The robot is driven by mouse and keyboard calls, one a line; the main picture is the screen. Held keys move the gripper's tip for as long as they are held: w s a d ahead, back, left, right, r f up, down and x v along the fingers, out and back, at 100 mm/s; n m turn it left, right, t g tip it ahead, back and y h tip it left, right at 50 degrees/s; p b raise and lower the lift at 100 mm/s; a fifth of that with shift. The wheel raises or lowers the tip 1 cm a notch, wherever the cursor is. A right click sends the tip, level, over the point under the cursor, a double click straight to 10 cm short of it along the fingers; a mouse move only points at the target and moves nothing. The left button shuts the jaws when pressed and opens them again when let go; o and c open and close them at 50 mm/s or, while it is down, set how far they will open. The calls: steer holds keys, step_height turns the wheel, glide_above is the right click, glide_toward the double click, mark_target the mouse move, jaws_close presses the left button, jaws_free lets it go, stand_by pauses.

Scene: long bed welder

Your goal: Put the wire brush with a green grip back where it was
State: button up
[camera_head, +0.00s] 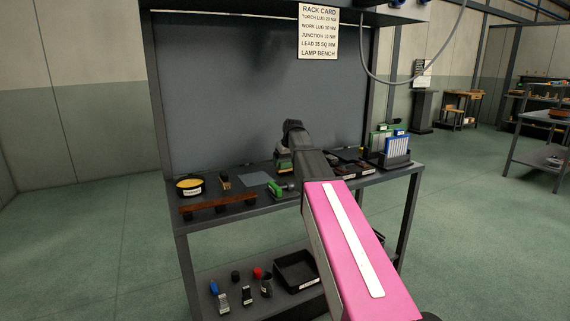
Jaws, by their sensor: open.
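My gripper (292,127) is the dark end of my arm, over the back part of the bench (205,218). It is open, and I see nothing held in it. Its fingers are hard to make out against the dark back panel. A small green item (276,189) lies on the bench top, just left of my arm. Another green and tan item (283,160) shows behind it, partly hidden by my arm. I cannot tell which of these, if either, is the wire brush with a green grip. My arm hides part of the bench's middle.
A round yellow-topped tin (190,187) and a brown bar (218,203) are at the bench's left. A rack with blue and green items (395,150) stands at the right. The lower shelf holds a black tray (297,271) and several small tools. A cable (413,77) hangs upper right.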

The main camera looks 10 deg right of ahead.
steer(key=v, duration=1.1)
